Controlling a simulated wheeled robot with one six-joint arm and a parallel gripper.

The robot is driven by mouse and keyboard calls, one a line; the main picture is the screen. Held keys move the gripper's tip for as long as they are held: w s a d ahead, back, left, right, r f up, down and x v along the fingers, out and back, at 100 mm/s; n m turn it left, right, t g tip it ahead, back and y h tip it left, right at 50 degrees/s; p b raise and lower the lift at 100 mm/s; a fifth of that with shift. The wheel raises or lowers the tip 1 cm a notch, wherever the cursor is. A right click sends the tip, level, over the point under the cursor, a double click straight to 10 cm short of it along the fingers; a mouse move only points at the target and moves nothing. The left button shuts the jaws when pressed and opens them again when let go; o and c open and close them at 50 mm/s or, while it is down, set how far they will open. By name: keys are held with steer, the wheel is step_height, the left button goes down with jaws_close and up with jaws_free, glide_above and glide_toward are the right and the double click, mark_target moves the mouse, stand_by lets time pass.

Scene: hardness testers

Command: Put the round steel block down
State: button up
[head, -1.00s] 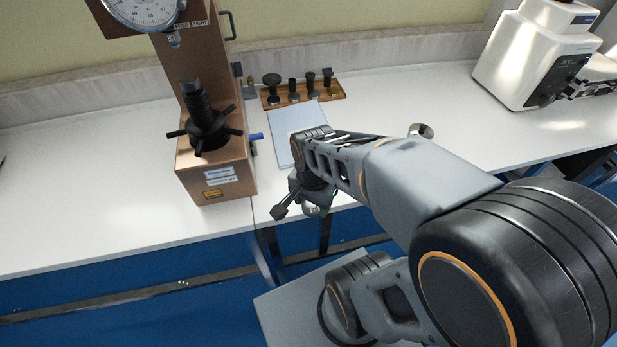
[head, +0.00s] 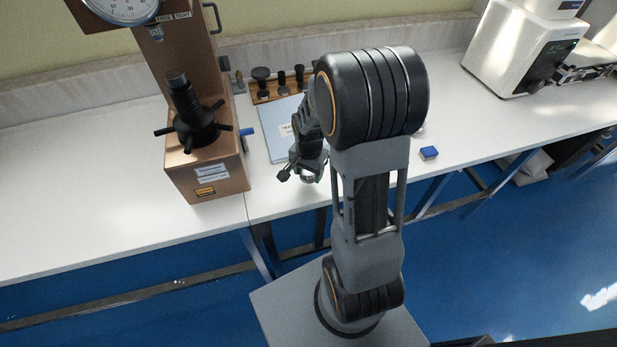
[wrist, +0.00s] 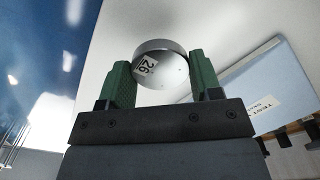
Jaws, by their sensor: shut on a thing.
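The round steel block (wrist: 160,66) is a shiny grey disc with a white label reading 26 on its face. In the wrist view my gripper (wrist: 161,80) is shut on it, with one green finger on each side. In the head view my gripper (head: 308,176) is over the front part of the white bench (head: 285,202), right of the brown hardness tester (head: 208,170). The block is mostly hidden there. I cannot tell whether it touches the bench.
A pale blue folder (head: 271,128) lies behind my gripper, and a wooden rack (head: 262,98) of black parts stands behind that. A white machine (head: 520,50) stands at the back right. The bench's right part is mostly clear.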

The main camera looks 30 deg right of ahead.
mark_target(309, 178)
steer(key=shift+w+d+f, duration=0.1)
steer(key=shift+f, duration=0.8)
steer(key=shift+w+d+f, duration=0.1)
steer(key=shift+f, duration=0.8)
steer(key=shift+f+b, duration=0.2)
steer(key=shift+b, duration=0.1)
steer(key=o, duration=1.2)
